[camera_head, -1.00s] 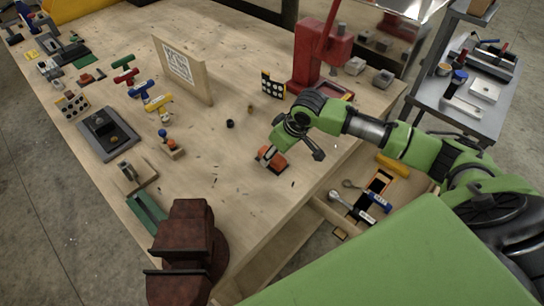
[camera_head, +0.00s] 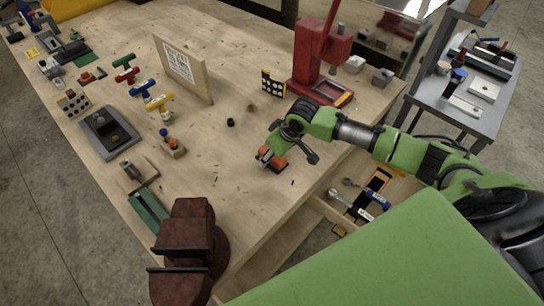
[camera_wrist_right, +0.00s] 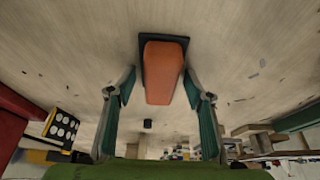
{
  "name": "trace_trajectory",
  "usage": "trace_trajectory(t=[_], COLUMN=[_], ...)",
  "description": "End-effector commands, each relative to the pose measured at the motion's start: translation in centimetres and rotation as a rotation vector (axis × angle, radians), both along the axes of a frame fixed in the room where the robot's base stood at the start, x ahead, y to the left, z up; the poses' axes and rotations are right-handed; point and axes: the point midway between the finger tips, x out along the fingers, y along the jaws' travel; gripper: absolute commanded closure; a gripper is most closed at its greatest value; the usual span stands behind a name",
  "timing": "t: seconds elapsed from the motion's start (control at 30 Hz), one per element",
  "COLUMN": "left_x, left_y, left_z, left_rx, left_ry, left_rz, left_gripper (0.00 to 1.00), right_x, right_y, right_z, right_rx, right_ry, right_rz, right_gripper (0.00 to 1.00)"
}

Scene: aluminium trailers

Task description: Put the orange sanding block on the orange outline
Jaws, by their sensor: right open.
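The orange sanding block (camera_head: 276,165) lies on the wooden workbench, near its front right part. In the right wrist view the block (camera_wrist_right: 163,72) has an orange body on a dark base. My right gripper (camera_head: 269,156) is at the block, pointing down. In the wrist view its open fingers (camera_wrist_right: 160,88) stand on either side of the block's near end, with gaps visible. An orange-edged dark patch (camera_head: 379,181) shows in the open drawer and may be the orange outline; it is partly hidden by my arm. My left gripper is out of view.
The open drawer (camera_head: 322,205) holds blue-handled tools (camera_head: 372,196). A red press (camera_head: 318,65) stands behind my right arm, and a dark red vise (camera_head: 190,235) is at the front left. The bench around the block is mostly clear.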

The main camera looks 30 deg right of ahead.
Motion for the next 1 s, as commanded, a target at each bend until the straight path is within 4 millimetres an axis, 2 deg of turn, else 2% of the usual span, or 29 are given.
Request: trace_trajectory(t=[0.27, 0.3, 0.4, 0.43, 0.53, 0.57, 0.87, 1.0], left_x=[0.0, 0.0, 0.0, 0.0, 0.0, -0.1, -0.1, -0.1], left_y=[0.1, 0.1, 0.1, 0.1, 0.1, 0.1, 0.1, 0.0], left_z=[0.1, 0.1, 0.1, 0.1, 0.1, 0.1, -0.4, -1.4], left_rx=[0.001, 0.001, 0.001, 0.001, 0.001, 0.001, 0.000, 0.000], left_ry=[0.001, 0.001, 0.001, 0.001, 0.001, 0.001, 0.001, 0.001], left_rz=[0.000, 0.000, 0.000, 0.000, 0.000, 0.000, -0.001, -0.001], left_gripper=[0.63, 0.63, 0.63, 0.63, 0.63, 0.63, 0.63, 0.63], right_x=[0.0, 0.0, 0.0, 0.0, 0.0, 0.0, 0.0, 0.2], right_y=[0.0, 0.0, 0.0, 0.0, 0.0, 0.0, 0.0, 0.0], right_z=[-0.1, -0.1, -0.1, -0.1, -0.1, -0.1, 0.1, 1.4], right_rx=[0.000, 0.000, 0.001, 0.001, 0.001, 0.001, 0.001, 0.002], right_ry=[0.000, 0.000, 0.000, 0.000, -0.001, -0.001, -0.001, -0.006], right_rz=[0.000, 0.000, 0.000, 0.000, 0.000, 0.000, 0.001, 0.001], right_gripper=[0.53, 0.55, 0.81, 0.85, 0.85, 0.89, 0.89, 0.89])
